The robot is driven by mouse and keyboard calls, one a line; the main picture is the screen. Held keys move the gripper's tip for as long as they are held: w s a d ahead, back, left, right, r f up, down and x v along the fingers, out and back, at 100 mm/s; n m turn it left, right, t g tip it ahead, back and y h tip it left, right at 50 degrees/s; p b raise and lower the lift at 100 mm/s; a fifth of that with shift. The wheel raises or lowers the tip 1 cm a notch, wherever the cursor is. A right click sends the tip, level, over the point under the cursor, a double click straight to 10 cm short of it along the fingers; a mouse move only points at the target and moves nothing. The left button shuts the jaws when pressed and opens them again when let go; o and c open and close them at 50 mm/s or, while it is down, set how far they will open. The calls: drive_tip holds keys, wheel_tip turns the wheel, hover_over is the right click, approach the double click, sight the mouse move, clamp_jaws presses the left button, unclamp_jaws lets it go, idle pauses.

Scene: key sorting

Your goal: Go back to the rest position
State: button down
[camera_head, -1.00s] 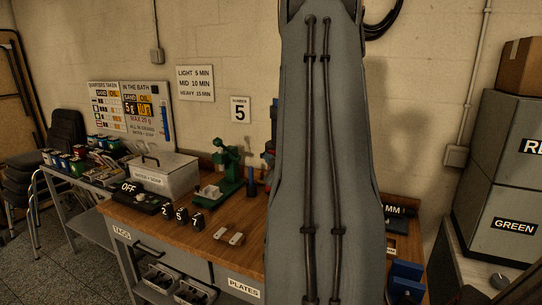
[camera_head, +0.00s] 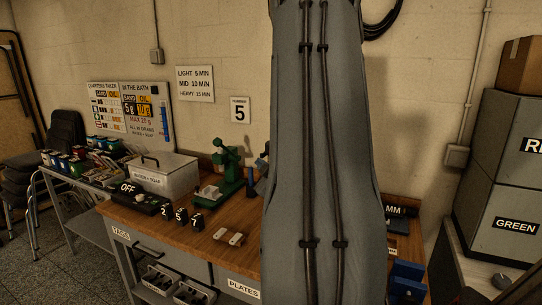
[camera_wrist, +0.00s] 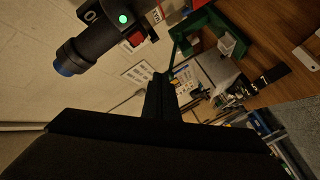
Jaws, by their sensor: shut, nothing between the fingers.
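My gripper (camera_wrist: 160,95) shows as a dark shape in the lower middle of the wrist view, its fingers together with nothing between them. In the head view my grey arm covers the middle of the bench and hides the gripper. The wrist view is tilted and looks past the gripper at the wall and the bench. The gripper appears clear of the bench top.
The wooden bench (camera_head: 190,238) carries a green press (camera_head: 228,168), a lidded metal box (camera_head: 163,174), black number blocks (camera_head: 181,215) and two pale tags (camera_head: 229,237). A black device with a green light (camera_wrist: 105,35) is close in the wrist view. Grey cabinets (camera_head: 510,185) stand at right.

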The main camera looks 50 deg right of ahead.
idle(0.3)
drive_tip(key=w+a+f+m+g+y, duration=0.1)
drive_tip(key=a+f+g+y, duration=0.3)
drive_tip(key=a, duration=0.8)
drive_tip(key=w+a+f+m+g+y, duration=0.1)
drive_tip(key=a+f+g, duration=0.2)
drive_tip(key=a+f, duration=0.55)
drive_tip(key=s+a+m+g+y, duration=0.1)
drive_tip(key=s+a+g, duration=0.2)
drive_tip(key=s+a, duration=0.5)
drive_tip(key=s+a+m+g+y, duration=0.1)
drive_tip(key=s+a+g, duration=0.3)
drive_tip(key=a, duration=0.9)
drive_tip(key=s+y, duration=0.1)
drive_tip(key=s, duration=0.2)
drive_tip(key=shift+s+a, duration=0.3)
drive_tip(key=shift+s, duration=0.1)
